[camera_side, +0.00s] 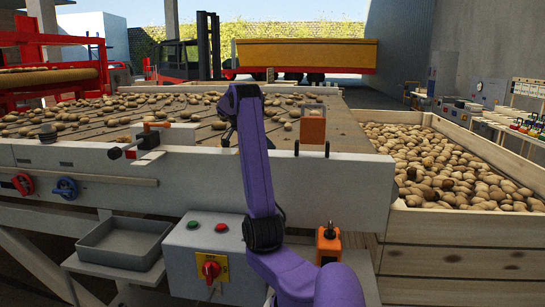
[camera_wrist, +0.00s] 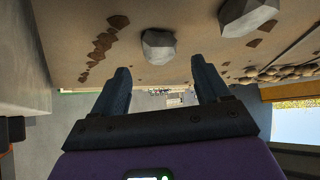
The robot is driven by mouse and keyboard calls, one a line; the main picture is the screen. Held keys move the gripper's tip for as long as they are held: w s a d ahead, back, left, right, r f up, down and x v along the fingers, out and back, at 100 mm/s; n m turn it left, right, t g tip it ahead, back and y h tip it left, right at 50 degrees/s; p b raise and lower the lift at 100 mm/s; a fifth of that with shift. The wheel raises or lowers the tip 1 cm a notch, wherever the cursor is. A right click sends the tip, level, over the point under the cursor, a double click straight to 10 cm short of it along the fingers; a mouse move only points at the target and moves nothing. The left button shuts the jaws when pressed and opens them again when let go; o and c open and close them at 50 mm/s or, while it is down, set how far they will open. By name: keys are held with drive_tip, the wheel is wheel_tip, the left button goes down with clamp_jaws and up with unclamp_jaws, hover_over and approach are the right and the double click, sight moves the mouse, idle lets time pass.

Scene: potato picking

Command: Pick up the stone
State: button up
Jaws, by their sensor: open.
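Two grey, faceted stones show in the wrist view. One stone (camera_wrist: 158,45) lies on the brown belt (camera_wrist: 195,48) just beyond the gap between my fingertips. The other stone (camera_wrist: 248,16) is larger in the picture, at the upper right, cut by the top edge. My gripper (camera_wrist: 161,76) is open, with nothing between its dark fingers. In the side view my gripper (camera_side: 227,136) hangs over the near part of the conveyor, by the front wall. I cannot pick the stones out from the potatoes there.
Dark clods (camera_wrist: 103,45) lie left of the nearer stone. Many potatoes (camera_side: 65,115) are spread over the conveyor. A white front wall (camera_side: 330,180) borders it, with an orange device (camera_side: 313,128) on the right. A wooden crate (camera_side: 455,230) of potatoes stands at the right.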

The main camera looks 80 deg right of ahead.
drive_tip(key=x, duration=0.5)
drive_tip(key=c, duration=1.2)
drive_tip(key=shift+r, duration=0.1)
